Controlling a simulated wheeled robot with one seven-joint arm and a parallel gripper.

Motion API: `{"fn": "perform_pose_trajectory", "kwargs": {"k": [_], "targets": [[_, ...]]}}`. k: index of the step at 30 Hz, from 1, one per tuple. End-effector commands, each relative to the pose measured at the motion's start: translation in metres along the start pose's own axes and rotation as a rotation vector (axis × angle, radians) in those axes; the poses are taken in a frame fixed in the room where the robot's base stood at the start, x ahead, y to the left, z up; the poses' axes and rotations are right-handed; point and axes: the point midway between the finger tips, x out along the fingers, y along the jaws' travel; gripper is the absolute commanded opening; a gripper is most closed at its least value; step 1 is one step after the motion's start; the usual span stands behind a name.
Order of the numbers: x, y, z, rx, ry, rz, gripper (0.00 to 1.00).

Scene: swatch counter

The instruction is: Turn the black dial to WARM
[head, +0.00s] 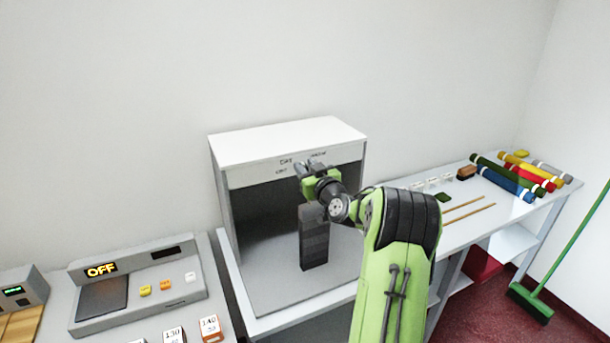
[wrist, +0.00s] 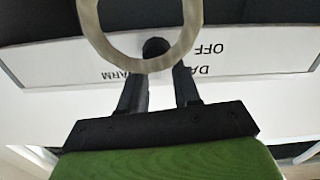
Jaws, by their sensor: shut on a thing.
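The black dial (wrist: 155,48) shows in the wrist view as a small dark knob on the white label strip of the light booth. The strip carries upside-down lettering there, with OFF and part of WARM readable. No pointer mark shows on the dial, so I cannot tell its setting. In the head view my gripper (head: 308,170) is at the front upper edge of the booth (head: 290,135) and hides the dial. DAY shows just left of it.
A dark grey block (head: 314,240) stands inside the booth, below my gripper. A grey console (head: 140,285) reading OFF is at left. Coloured rolls (head: 505,180) and thin sticks lie on the right counter (head: 465,228). A green broom (head: 530,302) leans at far right.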

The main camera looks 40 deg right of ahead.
Motion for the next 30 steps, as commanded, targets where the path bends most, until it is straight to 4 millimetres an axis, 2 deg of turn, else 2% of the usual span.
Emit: {"fn": "perform_pose_trajectory", "kwargs": {"k": [18, 30], "targets": [[0.000, 0.010, 0.003, 0.545, 0.000, 0.000, 0.02], [0.000, 0.013, 0.005, 0.728, -0.001, 0.000, 0.02]]}}
